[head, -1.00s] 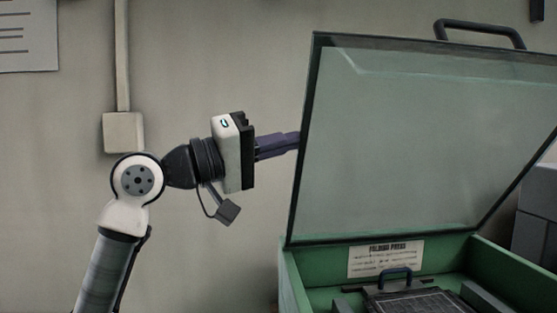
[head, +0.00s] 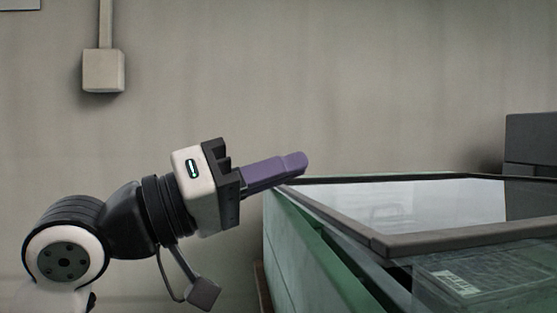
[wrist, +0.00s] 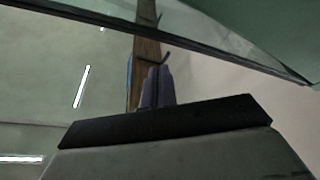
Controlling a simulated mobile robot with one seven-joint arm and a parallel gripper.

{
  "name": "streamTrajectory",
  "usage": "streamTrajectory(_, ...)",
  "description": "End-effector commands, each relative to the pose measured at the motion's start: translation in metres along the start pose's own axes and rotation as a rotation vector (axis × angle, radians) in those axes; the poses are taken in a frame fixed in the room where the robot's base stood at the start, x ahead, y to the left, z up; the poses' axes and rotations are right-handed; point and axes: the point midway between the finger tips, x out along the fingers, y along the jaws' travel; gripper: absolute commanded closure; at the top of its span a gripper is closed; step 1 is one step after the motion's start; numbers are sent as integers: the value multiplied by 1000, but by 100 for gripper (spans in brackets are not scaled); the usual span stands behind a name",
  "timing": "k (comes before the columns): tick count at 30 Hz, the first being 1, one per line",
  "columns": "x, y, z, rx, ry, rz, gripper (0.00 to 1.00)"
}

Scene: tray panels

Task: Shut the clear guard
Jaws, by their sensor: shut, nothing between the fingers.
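The clear guard (head: 450,238) is a glass panel in a dark frame on the green press box (head: 290,245). In the head view it lies low and near flat. A wedge-shaped gap shows between its left edge and the box wall, so it looks not fully down. My gripper (head: 298,163) has its purple fingers shut and empty, tips at the guard's far left corner. I cannot tell whether they touch it. In the wrist view the shut fingers (wrist: 157,88) point toward the guard's dark edge (wrist: 190,40), which crosses the top.
A clear part with a white label (head: 458,284) shows under the guard's front edge at the right. A grey block (head: 530,145) stands behind at the right. A wall box (head: 104,70) with a conduit is at upper left. The space above the guard is free.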

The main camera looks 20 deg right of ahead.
Motion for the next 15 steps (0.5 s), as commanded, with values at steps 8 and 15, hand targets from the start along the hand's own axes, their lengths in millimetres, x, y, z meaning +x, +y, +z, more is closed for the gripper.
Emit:
streamTrajectory(8,-7,-12,20,0,0,0,100)
streamTrajectory(15,-7,-12,21,-1,0,-1,100)
